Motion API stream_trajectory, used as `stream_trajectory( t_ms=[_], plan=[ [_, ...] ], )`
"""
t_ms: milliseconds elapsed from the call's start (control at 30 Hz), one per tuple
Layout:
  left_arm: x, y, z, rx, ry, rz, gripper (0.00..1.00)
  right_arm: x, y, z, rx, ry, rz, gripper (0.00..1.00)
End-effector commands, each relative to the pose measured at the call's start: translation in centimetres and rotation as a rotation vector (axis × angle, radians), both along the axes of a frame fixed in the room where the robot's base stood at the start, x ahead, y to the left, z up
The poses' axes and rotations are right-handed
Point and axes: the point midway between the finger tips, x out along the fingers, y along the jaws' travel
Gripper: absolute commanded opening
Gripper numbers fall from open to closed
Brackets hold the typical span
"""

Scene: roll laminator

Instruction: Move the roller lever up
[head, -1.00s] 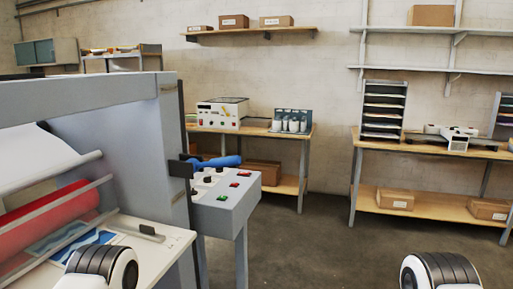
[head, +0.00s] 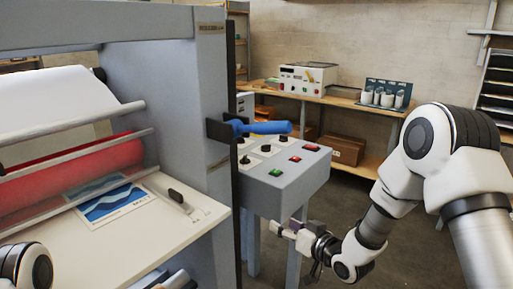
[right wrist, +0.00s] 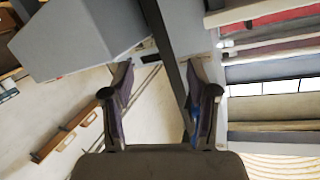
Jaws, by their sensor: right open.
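The roller lever, with a blue handle (head: 265,127), juts out to the right, nearly level, from a dark bracket on the laminator's grey side post (head: 212,110). My right gripper (head: 287,228) is below and apart from the lever, under the front of the grey control box. In the right wrist view its two fingers (right wrist: 162,90) are spread with nothing between them that I can see gripped.
The control box (head: 300,180) with red and green buttons and black knobs sits just under the lever. The laminator's feed table (head: 205,212) with a printed sheet (head: 110,203) is at left. A wooden bench (head: 355,104) with devices stands behind.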

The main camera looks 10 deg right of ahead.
Motion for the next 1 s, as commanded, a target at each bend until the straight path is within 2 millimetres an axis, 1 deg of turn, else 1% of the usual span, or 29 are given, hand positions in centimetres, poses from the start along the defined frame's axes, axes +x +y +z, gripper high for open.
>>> stream_trajectory(
  t_ms=[33,67,100,133,200,267,300,367,600,700,800,1000],
  plan=[
    [0.0,0.0,-2.1,0.0,0.0,-0.001,0.4,2.0,-0.4,5.2,0.044,-0.175,0.032,0.59],
    [0.0,0.0,-2.5,0.0,0.0,-0.001,0.4,2.5,-0.5,8.4,0.066,-0.265,0.056,0.59],
    [0.0,0.0,-3.0,0.0,0.0,-0.001,0.4,2.8,-0.7,12.4,0.091,-0.369,0.088,0.59],
    [0.0,0.0,-3.2,0.0,0.0,-0.001,0.4,2.8,-0.8,14.9,0.105,-0.434,0.109,0.59],
    [0.0,0.0,-3.6,0.0,0.0,0.0,0.4,2.4,-1.0,19.0,0.127,-0.54,0.149,0.59],
    [0.0,0.0,-3.6,0.0,0.0,0.0,0.4,2.1,-1.0,21.1,0.135,-0.589,0.17,0.59],
    [0.0,0.0,-3.4,0.0,0.0,0.0,0.4,2.2,-0.9,21.8,0.137,-0.603,0.178,0.59],
    [0.0,0.0,-3.0,0.0,0.0,0.0,0.4,2.7,-0.6,22.4,0.137,-0.607,0.181,0.59],
    [0.0,0.0,-1.5,0.0,-0.001,0.0,0.4,6.2,1.8,24.1,0.136,-0.602,0.181,0.59],
    [0.0,0.0,-1.2,0.0,0.0,0.0,0.4,7.4,2.4,24.6,0.136,-0.601,0.179,0.59],
    [0.0,0.0,-1.1,0.0,0.0,0.0,0.4,8.0,2.8,24.7,0.137,-0.6,0.179,0.59],
    [0.0,0.0,-1.2,0.0,0.0,0.0,0.4,8.1,2.8,24.6,0.138,-0.599,0.177,0.59]
  ],
)
